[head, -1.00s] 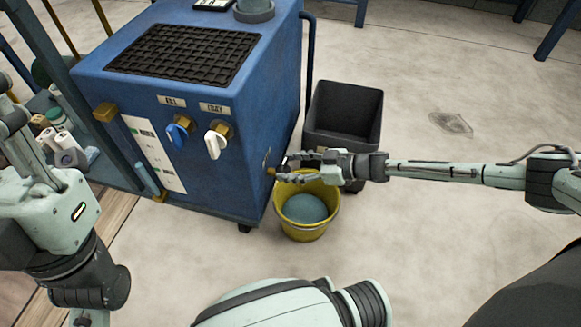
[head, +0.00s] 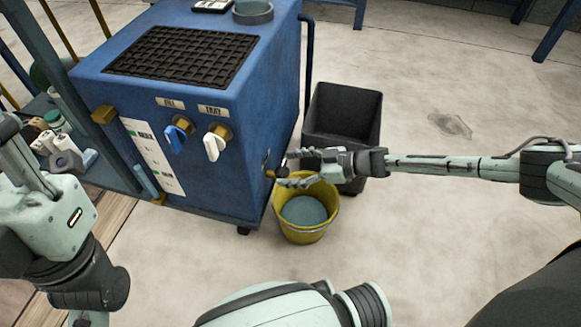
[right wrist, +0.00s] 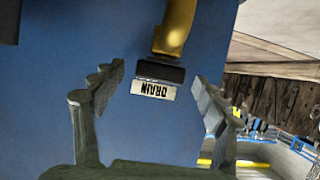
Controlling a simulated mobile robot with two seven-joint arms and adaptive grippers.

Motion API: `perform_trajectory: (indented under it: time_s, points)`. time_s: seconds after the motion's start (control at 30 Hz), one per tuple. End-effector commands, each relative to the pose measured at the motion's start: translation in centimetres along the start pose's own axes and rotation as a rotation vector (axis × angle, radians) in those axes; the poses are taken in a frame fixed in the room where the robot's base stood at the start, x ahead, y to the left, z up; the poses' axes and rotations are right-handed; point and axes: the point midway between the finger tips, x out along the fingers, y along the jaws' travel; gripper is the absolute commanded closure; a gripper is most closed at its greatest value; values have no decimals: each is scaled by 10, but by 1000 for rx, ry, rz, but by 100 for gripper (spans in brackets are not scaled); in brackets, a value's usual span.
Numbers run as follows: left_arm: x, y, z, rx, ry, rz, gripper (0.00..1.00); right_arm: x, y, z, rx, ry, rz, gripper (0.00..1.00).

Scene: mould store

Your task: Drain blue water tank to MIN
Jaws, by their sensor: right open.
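The blue water tank (head: 225,120) is a boxy blue unit on wheels. Its front has a blue-handled valve (head: 176,136) marked FILL and a white-handled valve (head: 213,146) marked TRAY. A gauge plate (head: 152,150) with green marks stands at the front left; its water level is too small to read. The brass drain valve (head: 269,173) is low on the right side; its black handle shows above the DRAIN label (right wrist: 153,90) in the right wrist view. My right gripper (head: 287,168) is open, fingers either side of the handle.
A yellow bucket (head: 328,215) with grey-blue water stands under the drain, below my right gripper. A black bin (head: 340,125) stands behind it. A shelf with bottles (head: 57,122) is at the left. The floor at the right is clear.

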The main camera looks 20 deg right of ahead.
Motion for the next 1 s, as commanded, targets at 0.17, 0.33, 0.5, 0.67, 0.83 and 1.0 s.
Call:
perform_trajectory:
  time_s: [0.17, 0.33, 0.5, 0.67, 0.83, 1.0]
  points:
    - [2, -1, -1, 3, 6, -2, 74, -1, 0, 0, 1, 0, 0, 28]
    - [1, -1, -1, 2, 4, -2, 74, -19, 1, 1, 1, -1, 2, 28]
    - [1, 0, -1, 1, 3, -1, 74, -55, 1, 1, 1, -4, 2, 28]
    - [1, 0, -1, 1, 2, -1, 74, -88, 0, 2, 1, -3, 1, 28]
    - [0, 0, 0, 0, 1, -1, 74, -111, 0, 1, 0, -2, 0, 28]
    - [0, 0, 0, 0, 1, 0, 74, -120, 0, 0, 0, 1, 0, 28]
